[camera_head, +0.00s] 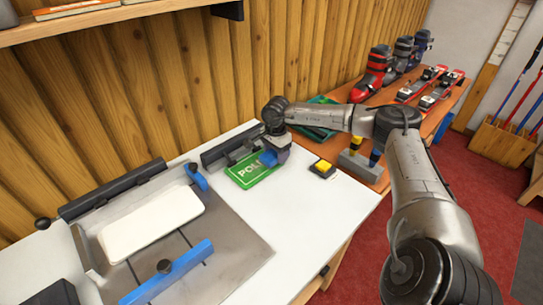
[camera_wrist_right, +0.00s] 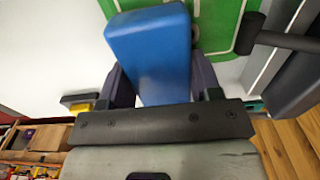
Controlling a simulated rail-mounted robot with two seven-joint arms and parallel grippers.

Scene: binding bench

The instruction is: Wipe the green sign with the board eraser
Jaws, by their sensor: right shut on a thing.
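The green sign (camera_head: 250,172) with white lettering lies flat on the white bench top in the head view, partly covered by my right gripper. Its green face and white border line also show at the top of the right wrist view (camera_wrist_right: 225,18). My right gripper (camera_head: 270,157) is shut on the blue board eraser (camera_wrist_right: 148,45), with one finger on each side of it. The eraser is over the right end of the sign; I cannot tell whether it touches. My left gripper is not in view.
A dark rail-like fixture (camera_head: 225,148) stands just behind the sign. A yellow-and-black block (camera_head: 322,168) lies to its right. A grey plate with blue clamps (camera_head: 235,262) fills the left front. Bare white bench (camera_head: 300,215) lies in front of the sign.

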